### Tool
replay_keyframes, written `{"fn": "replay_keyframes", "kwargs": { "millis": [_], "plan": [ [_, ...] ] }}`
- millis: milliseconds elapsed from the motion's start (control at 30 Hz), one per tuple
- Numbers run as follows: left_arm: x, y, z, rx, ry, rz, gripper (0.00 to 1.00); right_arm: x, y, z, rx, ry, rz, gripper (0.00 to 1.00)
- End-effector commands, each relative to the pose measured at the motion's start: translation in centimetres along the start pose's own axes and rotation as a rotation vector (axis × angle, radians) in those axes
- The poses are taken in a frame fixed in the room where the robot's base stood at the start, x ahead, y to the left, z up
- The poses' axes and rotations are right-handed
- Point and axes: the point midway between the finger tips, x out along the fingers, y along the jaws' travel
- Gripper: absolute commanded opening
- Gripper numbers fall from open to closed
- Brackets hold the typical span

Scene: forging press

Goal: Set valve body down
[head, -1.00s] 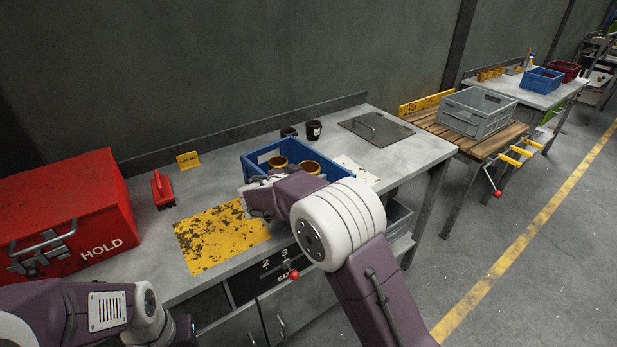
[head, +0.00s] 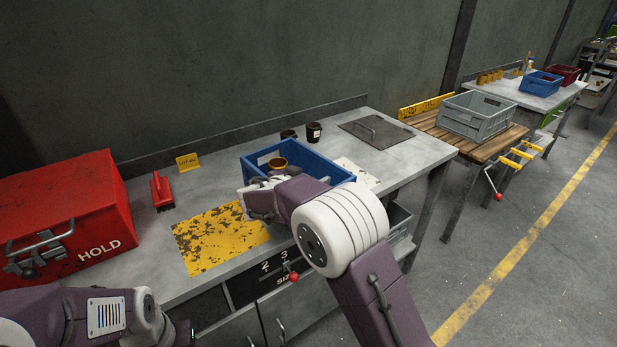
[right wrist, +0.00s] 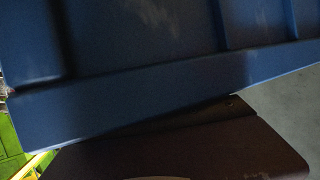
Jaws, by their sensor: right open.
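A brass-coloured cup-shaped part (head: 278,163), which may be the valve body, shows its rim inside the blue crate (head: 330,171) on the bench. My right gripper (head: 262,188) is at the crate's near left side, partly hidden by my own wrist. It is open, and I see nothing held between its fingers. My right arm hides the crate's front. My left arm is at the lower left, its gripper out of view.
A worn yellow mat (head: 215,238) lies bare left of the crate. A red HOLD box (head: 70,215) and a red holder (head: 162,190) stand further left. Two dark cups (head: 313,132) stand behind the crate. A grey crate (head: 477,115) sits on the wooden table at right.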

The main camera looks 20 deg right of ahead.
Motion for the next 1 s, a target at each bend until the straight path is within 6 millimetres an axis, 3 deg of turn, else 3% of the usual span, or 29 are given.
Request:
{"fn": "replay_keyframes", "kwargs": {
  "millis": [33, 167, 233, 400, 600, 1000],
  "plan": [
    [-0.8, 0.0, -0.1, 0.000, 0.000, 0.000, 0.36, -0.1, 0.1, 0.4, -0.006, -0.018, 0.005, 0.78],
    [-3.5, 0.1, -0.4, 0.000, 0.001, 0.000, 0.36, -0.9, 0.1, -1.1, -0.006, -0.018, 0.005, 0.78],
    [-1.8, 0.0, -0.2, 0.000, 0.001, 0.000, 0.36, -3.0, -0.1, -0.1, -0.003, -0.014, -0.003, 0.78],
    [-1.5, 0.0, -0.1, 0.000, 0.000, 0.000, 0.36, -7.9, -0.1, -0.4, -0.002, -0.010, -0.003, 0.78],
    [-1.4, 0.0, -0.1, 0.000, 0.000, 0.000, 0.36, -11.5, -0.1, -0.6, -0.002, -0.008, 0.000, 0.78],
    [-1.4, 0.0, -0.1, 0.000, 0.000, 0.000, 0.36, -12.4, 0.0, -0.7, -0.002, -0.008, 0.004, 0.78]
  ]
}}
